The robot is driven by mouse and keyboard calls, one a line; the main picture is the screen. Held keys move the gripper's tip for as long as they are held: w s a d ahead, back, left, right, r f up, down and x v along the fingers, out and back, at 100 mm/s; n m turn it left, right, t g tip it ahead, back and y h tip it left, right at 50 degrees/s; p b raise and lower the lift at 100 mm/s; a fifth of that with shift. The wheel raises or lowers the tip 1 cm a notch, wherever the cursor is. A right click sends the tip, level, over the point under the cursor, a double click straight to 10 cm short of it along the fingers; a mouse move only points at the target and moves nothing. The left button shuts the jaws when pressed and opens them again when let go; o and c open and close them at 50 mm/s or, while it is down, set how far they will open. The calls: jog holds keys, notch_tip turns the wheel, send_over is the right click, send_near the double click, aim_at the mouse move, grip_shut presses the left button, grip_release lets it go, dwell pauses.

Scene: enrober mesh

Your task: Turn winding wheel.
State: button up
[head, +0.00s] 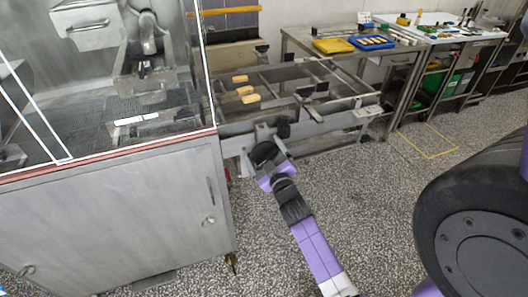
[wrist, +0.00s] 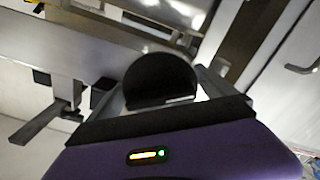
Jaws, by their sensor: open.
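A dark round disc, apparently the winding wheel (wrist: 160,76), fills the middle of the wrist view in front of my gripper (wrist: 160,96). The gripper's fingers are apart, one on each side of the disc's lower part. I cannot tell whether they touch it. In the head view my gripper (head: 264,166) is at the near end of the metal conveyor frame. A dark round shape, likely the same wheel (head: 262,151), shows just beyond it. The wheel's hub and the fingertips are largely hidden in the head view.
A steel cabinet (head: 120,215) with a glazed enclosure stands close on the left. The conveyor frame (head: 330,138) carries several yellowish pieces (head: 247,91). Benches with a yellow tray (head: 333,46) and a blue tray (head: 372,43) stand behind.

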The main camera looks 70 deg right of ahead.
jog(key=c, duration=1)
jog(key=shift+f+m+b, duration=0.2)
jog(key=shift+m+b, duration=0.5)
jog(key=shift+m, duration=0.2)
jog(key=shift+c, duration=0.2)
jog(key=shift+r+m+b, duration=0.15)
jog(key=shift+m+b, duration=0.2)
jog(key=shift+m, duration=0.65)
jog(key=o, duration=1)
jog(key=shift+o, duration=0.2)
jog(key=shift+a, duration=0.1)
